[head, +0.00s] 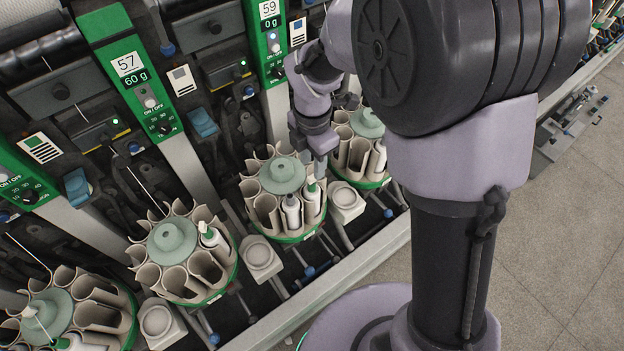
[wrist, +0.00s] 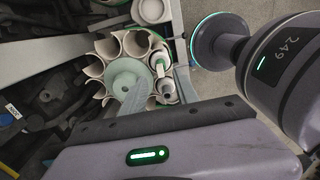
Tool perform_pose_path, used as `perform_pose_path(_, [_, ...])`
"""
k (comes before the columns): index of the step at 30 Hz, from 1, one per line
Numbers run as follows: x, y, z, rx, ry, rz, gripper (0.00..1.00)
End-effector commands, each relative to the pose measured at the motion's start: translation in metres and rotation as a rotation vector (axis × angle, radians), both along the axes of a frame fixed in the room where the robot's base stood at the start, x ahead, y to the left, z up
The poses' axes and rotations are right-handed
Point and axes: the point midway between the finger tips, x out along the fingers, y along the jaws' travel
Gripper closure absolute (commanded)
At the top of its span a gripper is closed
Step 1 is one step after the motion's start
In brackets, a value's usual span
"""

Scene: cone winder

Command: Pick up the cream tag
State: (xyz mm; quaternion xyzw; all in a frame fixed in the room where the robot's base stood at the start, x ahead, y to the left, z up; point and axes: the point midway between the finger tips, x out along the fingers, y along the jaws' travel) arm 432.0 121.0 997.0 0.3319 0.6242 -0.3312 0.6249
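Several small cards hang on the machine front in the head view. A pale card with a dark square (head: 182,80) is right of the panel marked 57. A card with green stripes (head: 40,148) is at the left, and a white card with a blue mark (head: 298,32) is by the panel marked 59. I cannot tell for certain which is the cream tag. My gripper (head: 319,168) points down at the right side of the middle carousel, well away from the pale card. Its grey finger (wrist: 134,100) overlaps that carousel in the wrist view; its opening is not clear.
The middle carousel (head: 262,207) holds tubes and white-bodied bottles and also shows in the wrist view (wrist: 97,68). Similar carousels stand left (head: 175,280) and right (head: 350,150). A pale rail (head: 330,285) edges the machine. Grey floor (head: 570,240) is open at the right.

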Motion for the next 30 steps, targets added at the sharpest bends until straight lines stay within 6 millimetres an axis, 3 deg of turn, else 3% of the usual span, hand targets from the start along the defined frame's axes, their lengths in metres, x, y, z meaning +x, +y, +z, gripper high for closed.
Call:
perform_pose_path(6, [-0.003, 0.001, -0.045, -0.001, 0.003, 0.001, 0.64])
perform_pose_path(8, [-0.003, 0.001, -0.05, -0.001, 0.002, 0.0, 0.64])
perform_pose_path(13, [-0.002, 0.001, -0.048, 0.0, 0.0, 0.0, 0.64])
perform_pose_path(19, [-0.002, 0.001, -0.047, -0.001, 0.001, 0.0, 1.0])
perform_pose_path(30, [-0.002, 0.001, -0.047, -0.001, 0.001, 0.0, 1.0])
